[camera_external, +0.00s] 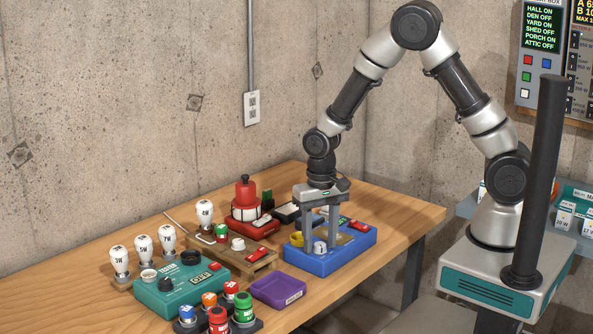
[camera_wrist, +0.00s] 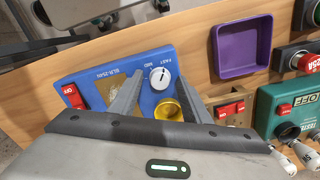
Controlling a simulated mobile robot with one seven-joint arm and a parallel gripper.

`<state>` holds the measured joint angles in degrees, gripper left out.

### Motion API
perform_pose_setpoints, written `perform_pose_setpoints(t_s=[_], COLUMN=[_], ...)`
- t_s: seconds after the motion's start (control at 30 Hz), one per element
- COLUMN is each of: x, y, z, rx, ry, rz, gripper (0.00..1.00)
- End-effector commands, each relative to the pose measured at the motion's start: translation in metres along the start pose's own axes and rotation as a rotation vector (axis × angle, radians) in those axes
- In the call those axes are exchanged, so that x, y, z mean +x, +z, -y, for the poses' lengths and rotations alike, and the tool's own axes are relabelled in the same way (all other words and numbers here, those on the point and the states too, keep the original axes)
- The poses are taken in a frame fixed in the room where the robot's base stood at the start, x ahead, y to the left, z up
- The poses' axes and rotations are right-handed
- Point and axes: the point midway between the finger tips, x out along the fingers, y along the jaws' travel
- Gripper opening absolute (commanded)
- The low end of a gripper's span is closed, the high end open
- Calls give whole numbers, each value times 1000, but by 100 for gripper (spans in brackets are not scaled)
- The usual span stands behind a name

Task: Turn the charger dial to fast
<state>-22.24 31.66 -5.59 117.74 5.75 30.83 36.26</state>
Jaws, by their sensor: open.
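The blue charger (camera_external: 345,262) sits on the wooden table, and it also shows in the wrist view (camera_wrist: 85,80). Its round white dial (camera_wrist: 160,78) has a dark pointer mark, with the words FAST and MID printed beside it. The mark is on the side toward these words; I cannot tell exactly which one it points at. The dial also shows low between my fingers in the external view (camera_external: 320,247). My gripper (camera_wrist: 163,83) points down over the charger, open and empty, one finger on each side of the dial with gaps visible.
A yellow socket (camera_wrist: 167,108) is close beside the dial on the charger. A red switch (camera_wrist: 73,97) sits at its other end. A purple tray (camera_external: 279,290), a teal tester (camera_external: 180,290), a red device (camera_external: 249,208) and several bulbs stand nearby.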

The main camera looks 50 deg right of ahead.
Motion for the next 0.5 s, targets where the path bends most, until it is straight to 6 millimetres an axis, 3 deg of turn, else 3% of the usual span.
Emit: perform_pose_setpoints(t_s=[0.07, 0.3, 0.5], x=[0, 0, 1], y=[0, 0, -1], z=[0, 0, 0], rx=[0, 0, -72], ry=[0, 0, -1], rz=[0, 0, 0], gripper=[43, 3, 2])
